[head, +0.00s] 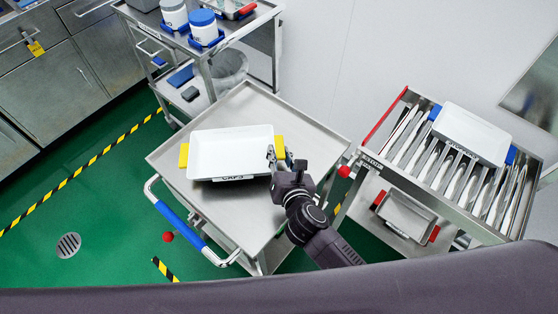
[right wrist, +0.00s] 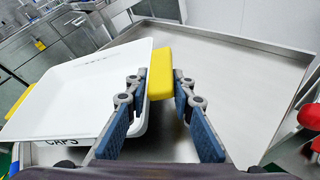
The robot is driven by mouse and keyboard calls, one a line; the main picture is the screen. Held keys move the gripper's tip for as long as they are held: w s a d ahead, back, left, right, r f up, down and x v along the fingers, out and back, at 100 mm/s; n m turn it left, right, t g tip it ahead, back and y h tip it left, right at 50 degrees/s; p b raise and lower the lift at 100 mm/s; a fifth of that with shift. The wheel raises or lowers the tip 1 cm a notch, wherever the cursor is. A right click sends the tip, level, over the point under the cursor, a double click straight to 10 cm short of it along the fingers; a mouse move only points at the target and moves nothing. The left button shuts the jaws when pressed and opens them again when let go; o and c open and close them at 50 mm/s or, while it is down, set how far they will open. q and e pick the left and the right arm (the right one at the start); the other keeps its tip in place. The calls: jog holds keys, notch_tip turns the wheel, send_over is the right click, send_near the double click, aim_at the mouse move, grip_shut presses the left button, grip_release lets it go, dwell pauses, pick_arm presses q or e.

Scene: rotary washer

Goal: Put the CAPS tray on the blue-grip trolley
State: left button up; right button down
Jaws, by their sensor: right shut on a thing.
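The CAPS tray (head: 232,152) is a white tray with yellow handles and a "CAPS" label on its near side. It is over the top of the blue-grip trolley (head: 170,158), towards its left part; I cannot tell whether it fully rests on the surface. My right gripper (head: 279,163) is at the tray's right end, shut on its yellow handle. In the right wrist view the fingers sit either side of the yellow handle (right wrist: 160,72) at the tray's rim (right wrist: 148,112). The trolley's blue grip (head: 183,226) faces the front left. My left gripper is not in view.
A cart (head: 364,157) at the right has metal slats, with another white tray (head: 471,134) on it and a red-handled tray (head: 407,213) below. The trolley top right of the CAPS tray is bare.

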aim_at(279, 167)
notch_tip(279, 167, down, 3)
jog(key=shift+f+b, duration=0.2)
jog(key=shift+b, duration=0.15)
jog(key=c, duration=2)
grip_release()
jog(key=shift+o, duration=0.2)
jog(key=shift+s, duration=0.1)
jog(key=v, duration=1)
jog(key=shift+s+r+b, duration=0.1)
jog(key=shift+s+b, duration=0.25)
jog(key=shift+s+d+r, duration=0.1)
jog(key=shift+s+r, duration=0.2)
jog(key=shift+s, duration=0.25)
